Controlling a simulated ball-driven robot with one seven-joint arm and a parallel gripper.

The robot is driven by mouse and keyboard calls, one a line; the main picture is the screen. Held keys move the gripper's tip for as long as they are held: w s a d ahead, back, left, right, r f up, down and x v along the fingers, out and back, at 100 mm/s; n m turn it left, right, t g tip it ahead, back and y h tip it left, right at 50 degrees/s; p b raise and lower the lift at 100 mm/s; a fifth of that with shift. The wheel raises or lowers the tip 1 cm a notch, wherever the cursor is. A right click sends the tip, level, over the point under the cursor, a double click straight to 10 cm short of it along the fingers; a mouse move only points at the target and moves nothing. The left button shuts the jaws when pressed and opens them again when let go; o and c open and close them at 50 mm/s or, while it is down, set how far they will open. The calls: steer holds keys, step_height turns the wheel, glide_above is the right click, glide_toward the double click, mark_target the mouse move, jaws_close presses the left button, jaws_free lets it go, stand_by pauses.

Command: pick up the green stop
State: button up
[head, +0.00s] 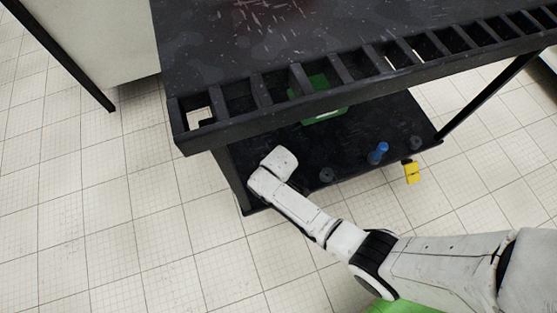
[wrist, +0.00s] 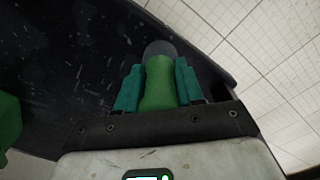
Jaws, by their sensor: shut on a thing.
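The green stop (wrist: 158,88) stands between the teal fingers of my gripper (wrist: 158,80) in the wrist view. My gripper is shut on it, one finger on each side. A dark grey round piece (wrist: 160,48) shows just beyond its far end; I cannot tell whether the stop is still touching it. In the head view my white hand (head: 278,163) is at the left front of the lower black shelf, under the upper deck. The fingers and the green stop are hidden there.
The upper black deck (head: 300,40) with a slotted front edge hangs over the lower shelf (head: 345,140). A blue stop (head: 378,153), grey round pieces (head: 326,175) and a yellow piece (head: 411,172) are along the shelf front. A green box (head: 325,115) is farther back.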

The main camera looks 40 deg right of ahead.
steer(key=shift+c, duration=1)
steer(key=shift+r, duration=0.1)
